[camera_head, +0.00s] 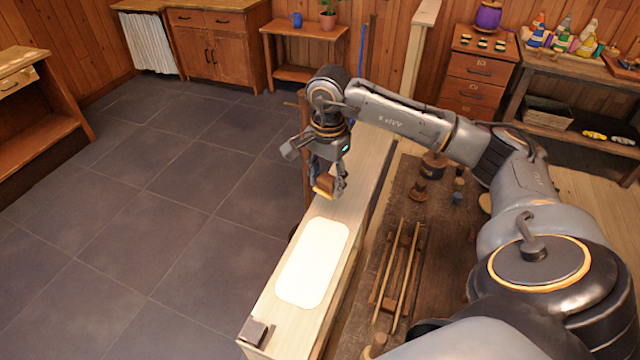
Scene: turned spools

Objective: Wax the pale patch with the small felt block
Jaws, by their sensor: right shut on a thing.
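The pale patch (313,262) is a bright white rounded rectangle on a long light wooden board (274,312). My right gripper (329,187) is over the board, beyond the far end of the patch. It points down and is shut on a small brown and tan block (325,187), which looks like the felt block. I cannot tell whether the block touches the board. My left gripper is not in view.
A small dark grey block (254,331) sits at the board's near end. A dark workbench (370,290) right of the board carries a rack of wooden rods (398,270) and turned spools (419,190). Open tiled floor (150,220) lies left.

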